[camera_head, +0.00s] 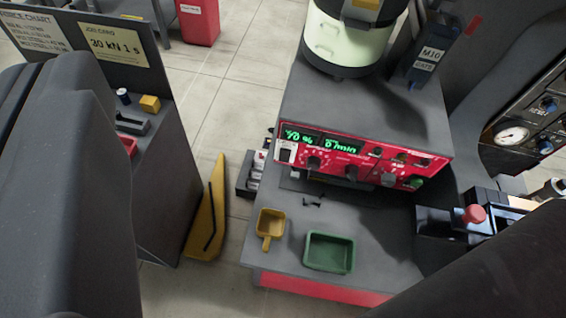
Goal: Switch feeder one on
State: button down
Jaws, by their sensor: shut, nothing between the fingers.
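A red control panel (362,160) runs across the front of a grey machine cabinet in the middle. Its two green displays (318,140) are lit; the left seems to read 90 % and the right 0 /min. A white switch (286,152) is at the panel's left end, its position too small to tell. Several dark knobs (351,172) line the panel, with a green button (416,182) near its right end. A cream feeder bowl (345,42) stands behind, on top. No feeder number is readable. My gripper's fingertips do not show; large dark shapes, perhaps mine, cover the left and lower right.
A yellow scoop (270,224) and a green tray (329,252) lie on the grey ledge before the panel. A red-knobbed device (473,214) stands right. A yellow wedge-shaped piece (206,222) stands by the left cabinet. Tiled floor shows between the cabinets.

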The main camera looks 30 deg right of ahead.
aim_at(285, 156)
jog(key=w+d+f+n+g+h+p, duration=0.1)
jog(key=w+d+f+n+g, duration=0.1)
jog(key=f, duration=1.1)
jog(key=w+d+f+n+g+h+p, duration=0.1)
jog(key=w+d+f+n, duration=0.4)
jog(key=f, duration=0.9)
jog(key=w+d+f+n+g+h+p, duration=0.1)
jog(key=w+d+f+n+g+h, duration=0.2)
jog(key=f, duration=1.1)
jog(key=w+d+n+g, duration=0.1)
jog(key=w+d, duration=0.1)
jog(key=d, duration=0.1)
jog(key=shift+w+d+g, duration=0.15)
jog(key=shift+d+g, duration=0.1)
jog(key=shift+g, duration=0.05)
jog(key=shift+f, duration=0.15)
jog(key=w+d+r+x, duration=0.1)
jog(key=x, duration=1.2)
jog(key=shift+w+r, duration=0.2)
jog(key=shift+r, duration=0.1)
jog(key=shift+d, duration=0.1)
